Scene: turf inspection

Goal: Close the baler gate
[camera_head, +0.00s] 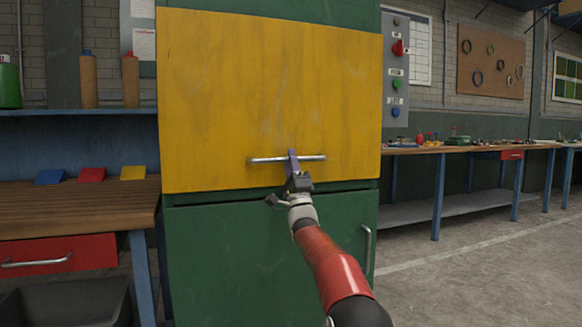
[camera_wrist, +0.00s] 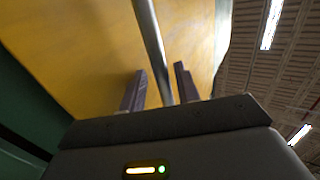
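The baler gate is a wide yellow panel (camera_head: 230,90) on the front of a green machine (camera_head: 265,250). It also fills much of the wrist view (camera_wrist: 90,45). A horizontal metal bar handle (camera_head: 262,159) sits near the gate's lower edge. My gripper (camera_head: 292,154) is at the middle of this handle. In the wrist view the handle bar (camera_wrist: 150,30) runs between my two purple fingers (camera_wrist: 160,88). The fingers are apart, with visible gaps beside the bar. A narrow dark gap shows under the gate's lower edge. I cannot tell whether the gate is fully flush.
A grey control box (camera_head: 397,65) with a red knob and green and blue buttons is right of the gate. A wooden bench (camera_head: 80,207) with a red drawer (camera_head: 60,253) is close on the left. A long bench (camera_head: 440,150) stands at the right, with open floor (camera_head: 480,270) before it.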

